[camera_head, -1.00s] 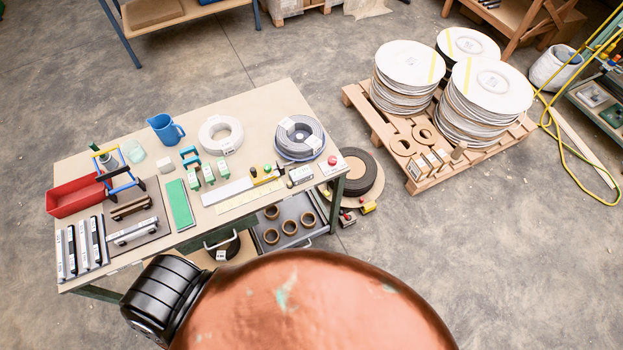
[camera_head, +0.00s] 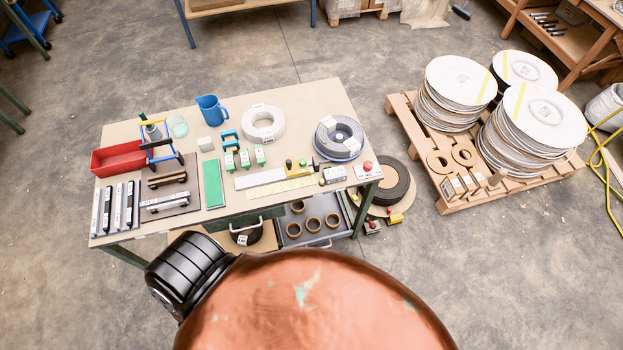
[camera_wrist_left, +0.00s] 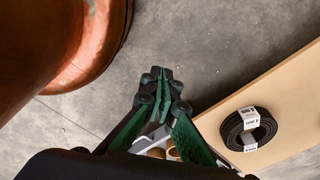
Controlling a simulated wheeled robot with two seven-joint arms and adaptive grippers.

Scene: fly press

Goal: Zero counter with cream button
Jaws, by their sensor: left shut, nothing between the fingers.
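I cannot pick out a cream button for certain. On the right part of the workbench (camera_head: 222,123) stands a small pale box (camera_head: 333,175) with dark markings, too small to read. Beside it a white box (camera_head: 366,173) carries a red button (camera_head: 367,165). Several small green-and-white units (camera_head: 245,159) stand near the middle of the bench. My left gripper (camera_wrist_left: 160,76) shows in the left wrist view, its green fingers shut and empty, apart from the bench things. My right gripper is in neither view.
A red bin (camera_head: 118,159), blue jug (camera_head: 211,110) and cable coils (camera_head: 263,124) occupy the bench. An open drawer (camera_head: 291,233) holds brown rings. A pallet (camera_head: 447,205) with reel stacks stands right. A black coil (camera_wrist_left: 248,128) lies on a board in the wrist view.

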